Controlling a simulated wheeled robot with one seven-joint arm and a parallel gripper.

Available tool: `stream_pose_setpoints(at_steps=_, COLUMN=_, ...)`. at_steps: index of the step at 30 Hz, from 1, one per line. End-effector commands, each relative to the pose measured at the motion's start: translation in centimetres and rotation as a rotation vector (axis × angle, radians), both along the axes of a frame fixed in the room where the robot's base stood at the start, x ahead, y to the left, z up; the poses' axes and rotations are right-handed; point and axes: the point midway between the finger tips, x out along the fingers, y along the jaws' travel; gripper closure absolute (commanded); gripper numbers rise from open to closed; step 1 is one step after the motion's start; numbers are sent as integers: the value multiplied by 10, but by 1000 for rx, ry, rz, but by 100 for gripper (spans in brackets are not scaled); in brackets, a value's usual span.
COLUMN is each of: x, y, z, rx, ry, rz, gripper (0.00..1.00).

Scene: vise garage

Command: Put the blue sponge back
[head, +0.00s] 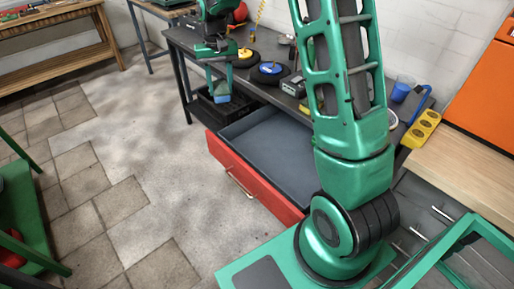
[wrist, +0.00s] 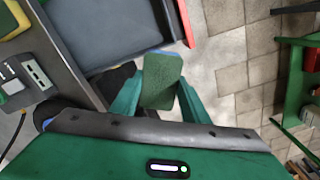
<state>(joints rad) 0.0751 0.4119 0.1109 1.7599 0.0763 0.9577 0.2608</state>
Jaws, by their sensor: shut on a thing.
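My gripper (head: 220,80) hangs near the far end of the workbench, past the far side of the open drawer. It is shut on the blue sponge (wrist: 162,82). In the wrist view the sponge sits between the two green fingers, its broad face dull green and its top edge blue. In the head view it is small and hard to make out between the fingers. The open drawer (head: 262,152) has a red front (head: 240,172) and a grey, empty-looking interior. It also shows at the top of the wrist view (wrist: 115,30).
The dark workbench (head: 185,38) carries round black discs with blue and yellow centres (head: 268,71), a grey device (head: 293,86), a blue cup (head: 402,88) and a yellow holder (head: 420,128). A black bin (head: 212,108) sits under the bench. Tiled floor (head: 130,150) lies open to the left.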

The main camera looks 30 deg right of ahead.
Motion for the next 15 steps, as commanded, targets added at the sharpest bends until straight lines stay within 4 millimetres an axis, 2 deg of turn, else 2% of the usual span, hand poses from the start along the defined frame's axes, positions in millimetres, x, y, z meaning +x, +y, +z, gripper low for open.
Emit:
stream_pose_setpoints(at_steps=8, x=-3, y=-3, z=-3, rx=-1, ry=1, rz=48, gripper=83)
stream_pose_setpoints(at_steps=15, x=-15, y=-17, z=-18, rx=-1, ry=1, rz=307, gripper=83)
